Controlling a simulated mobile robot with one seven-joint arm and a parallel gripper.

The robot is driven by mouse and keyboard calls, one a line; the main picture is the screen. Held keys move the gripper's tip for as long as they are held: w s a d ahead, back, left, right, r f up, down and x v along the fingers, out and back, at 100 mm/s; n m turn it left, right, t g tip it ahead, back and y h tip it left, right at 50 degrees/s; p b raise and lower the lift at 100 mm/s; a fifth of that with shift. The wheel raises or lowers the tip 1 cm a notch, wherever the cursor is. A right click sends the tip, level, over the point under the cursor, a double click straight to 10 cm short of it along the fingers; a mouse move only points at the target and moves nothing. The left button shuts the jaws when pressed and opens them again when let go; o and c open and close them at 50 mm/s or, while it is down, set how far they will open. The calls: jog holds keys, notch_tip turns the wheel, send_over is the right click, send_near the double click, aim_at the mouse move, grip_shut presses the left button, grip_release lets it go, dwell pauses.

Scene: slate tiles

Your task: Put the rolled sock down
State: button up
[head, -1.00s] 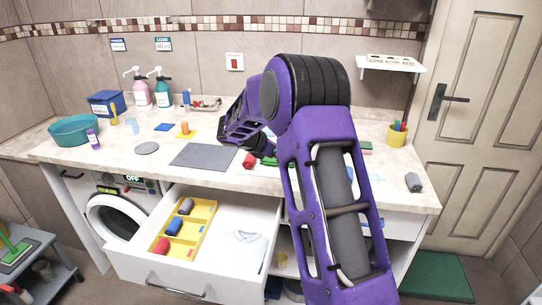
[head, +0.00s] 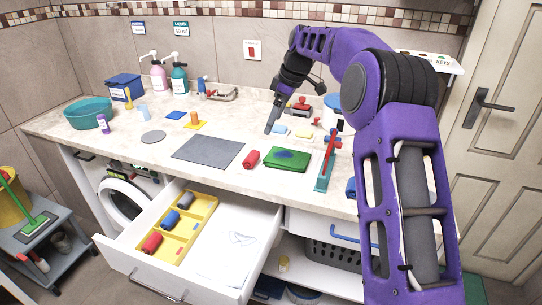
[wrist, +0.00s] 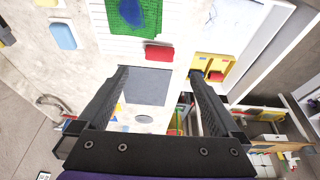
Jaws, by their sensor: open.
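A red rolled sock (head: 251,159) lies on the countertop between the grey mat and a green folded cloth; it also shows in the wrist view (wrist: 160,53). My gripper (head: 271,125) is above the counter, behind the red sock in the head view, fingers pointing down. In the wrist view its two fingers (wrist: 160,73) are wide apart with nothing between them. A yellow divided tray (head: 203,228) in the open drawer (head: 215,270) holds a grey roll (head: 186,198), a blue roll (head: 171,219) and another red roll (head: 151,243).
The grey mat (head: 208,151) is bare. A green folded cloth (head: 287,159) and a teal-and-red stand (head: 327,165) are right of the red sock. A teal basin (head: 88,113), pump bottles and a blue box (head: 124,87) stand at the left. The drawer juts out in front.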

aim_at(253, 154)
jog(key=shift+y, duration=0.4)
jog(key=x, duration=1.1)
jog(key=a+x, duration=0.1)
jog(key=x, duration=0.4)
jog(key=shift+w+a, duration=0.25)
jog(key=shift+w, duration=0.15)
jog(key=c, duration=1.3)
